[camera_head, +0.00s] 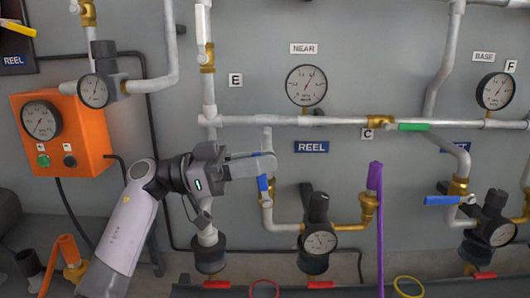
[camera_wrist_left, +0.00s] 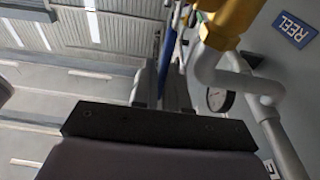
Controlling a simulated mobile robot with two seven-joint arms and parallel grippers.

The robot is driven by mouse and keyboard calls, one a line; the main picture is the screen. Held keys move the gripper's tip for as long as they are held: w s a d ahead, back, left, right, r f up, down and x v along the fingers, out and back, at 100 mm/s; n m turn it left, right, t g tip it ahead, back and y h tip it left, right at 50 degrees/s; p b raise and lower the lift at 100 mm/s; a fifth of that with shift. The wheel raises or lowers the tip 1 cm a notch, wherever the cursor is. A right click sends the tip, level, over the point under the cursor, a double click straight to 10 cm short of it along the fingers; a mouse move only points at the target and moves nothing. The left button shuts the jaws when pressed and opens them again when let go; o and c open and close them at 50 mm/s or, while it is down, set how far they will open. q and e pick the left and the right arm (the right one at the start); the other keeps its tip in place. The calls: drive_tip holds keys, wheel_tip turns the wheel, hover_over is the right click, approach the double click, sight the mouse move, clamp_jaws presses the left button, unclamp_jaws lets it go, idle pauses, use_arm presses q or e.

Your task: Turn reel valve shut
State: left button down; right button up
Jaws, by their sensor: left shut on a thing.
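The reel valve has a blue lever handle (camera_head: 263,184) and a brass body (camera_head: 266,202) on a white pipe, below the blue REEL label (camera_head: 311,147). The lever is partly hidden by my left gripper (camera_head: 264,165), which reaches in from the left and is shut on it. In the left wrist view, the blue lever (camera_wrist_left: 166,48) runs between the fingers, beside the brass body (camera_wrist_left: 230,18). My right gripper is not in view.
A dark regulator with a gauge (camera_head: 320,241) stands right of the valve. A purple hose (camera_head: 376,190) hangs further right. A second blue lever (camera_head: 448,200) lies horizontal at the right. A white pipe (camera_head: 250,120) runs across above, and an orange box (camera_head: 62,135) is at the left.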

use_arm(q)
drive_tip(key=shift+a+f+h+p, duration=0.1)
drive_tip(key=shift+a+f+h, duration=0.15)
drive_tip(key=shift+a+h, duration=0.45)
drive_tip(key=shift+a+f+h+p, duration=0.1)
drive_tip(key=shift+a+f+h, duration=0.2)
drive_tip(key=shift+h, duration=0.65)
drive_tip(key=shift+a+f+h+p, duration=0.1)
drive_tip(key=shift+a+f+h, duration=0.05)
drive_tip(key=shift+a+h, duration=0.6)
drive_tip(key=shift+d, duration=0.15)
drive_tip(key=c, duration=1.5)
unclamp_jaws()
drive_tip(key=shift+f, duration=0.1)
